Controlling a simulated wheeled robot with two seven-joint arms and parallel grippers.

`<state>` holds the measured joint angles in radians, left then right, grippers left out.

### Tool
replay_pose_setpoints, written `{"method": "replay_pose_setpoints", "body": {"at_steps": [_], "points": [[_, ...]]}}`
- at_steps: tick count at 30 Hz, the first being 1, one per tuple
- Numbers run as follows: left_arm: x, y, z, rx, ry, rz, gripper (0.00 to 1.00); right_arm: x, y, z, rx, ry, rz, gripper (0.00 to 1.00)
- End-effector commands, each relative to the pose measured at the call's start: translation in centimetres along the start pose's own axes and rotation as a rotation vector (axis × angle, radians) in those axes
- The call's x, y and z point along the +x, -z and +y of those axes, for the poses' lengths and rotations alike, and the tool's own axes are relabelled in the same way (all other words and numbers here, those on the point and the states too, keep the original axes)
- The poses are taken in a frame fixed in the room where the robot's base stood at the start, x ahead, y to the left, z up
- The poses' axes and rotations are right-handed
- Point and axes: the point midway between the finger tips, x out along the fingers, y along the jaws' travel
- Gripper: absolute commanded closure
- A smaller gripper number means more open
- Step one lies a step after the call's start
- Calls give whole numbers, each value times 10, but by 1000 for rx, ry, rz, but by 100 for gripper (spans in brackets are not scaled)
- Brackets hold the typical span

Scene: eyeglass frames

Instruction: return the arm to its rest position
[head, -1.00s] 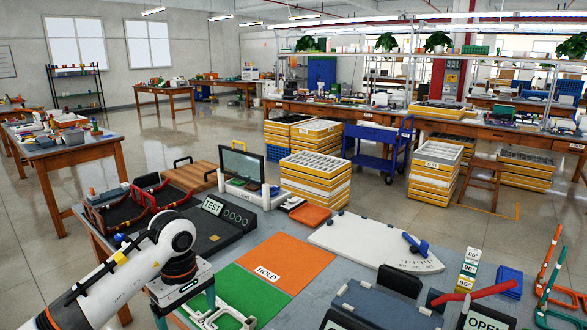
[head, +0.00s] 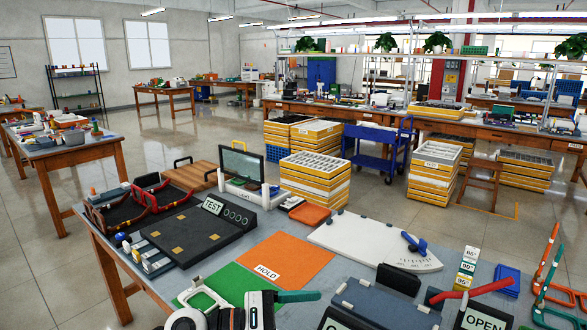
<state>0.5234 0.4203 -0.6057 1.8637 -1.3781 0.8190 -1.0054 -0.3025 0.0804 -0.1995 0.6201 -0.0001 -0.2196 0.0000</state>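My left arm shows at the bottom edge, left of centre. Its gripper (head: 298,297) points right over the front part of the orange and green mats, with one teal finger visible. The rest of the gripper is hidden or cut off by the picture edge, so its opening does not show. No object is seen held in it. A pale green frame (head: 188,294) lies on the green mat (head: 235,280), partly hidden by my arm. My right gripper is not in view.
A white angle board (head: 350,235), a grey-blue case (head: 385,305), a red lever (head: 475,292) and upright orange and green frames (head: 545,275) stand at right.

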Motion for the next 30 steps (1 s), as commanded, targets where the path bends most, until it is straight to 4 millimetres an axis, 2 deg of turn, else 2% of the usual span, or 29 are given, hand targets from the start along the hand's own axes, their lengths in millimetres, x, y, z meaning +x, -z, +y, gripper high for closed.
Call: {"method": "replay_pose_setpoints", "body": {"at_steps": [1,4,6,8,11,14,17,19,22,23,27,30], "points": [[-2,16,0,-138,71,145,10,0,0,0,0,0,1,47],[-23,41,-14,-429,222,420,10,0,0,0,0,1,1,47],[-47,47,-27,-646,329,604,10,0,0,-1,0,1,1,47],[-71,43,-38,-837,422,756,10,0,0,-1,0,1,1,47],[-116,17,-52,-1162,583,997,10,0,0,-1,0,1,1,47],[-160,-28,-50,-1486,759,1224,10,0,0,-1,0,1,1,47],[-198,-85,-29,-1798,957,1435,10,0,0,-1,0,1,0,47],[-217,-125,-2,-2000,1107,1568,10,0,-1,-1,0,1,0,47],[-234,-168,41,-2222,1310,1710,10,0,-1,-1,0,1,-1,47],[-238,-178,53,2228,-1339,-1709,10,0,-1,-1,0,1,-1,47],[-246,-209,108,1995,-1301,-1507,10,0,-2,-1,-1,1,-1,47],[-249,-222,143,1859,-1286,-1393,10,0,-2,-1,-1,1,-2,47]]}}
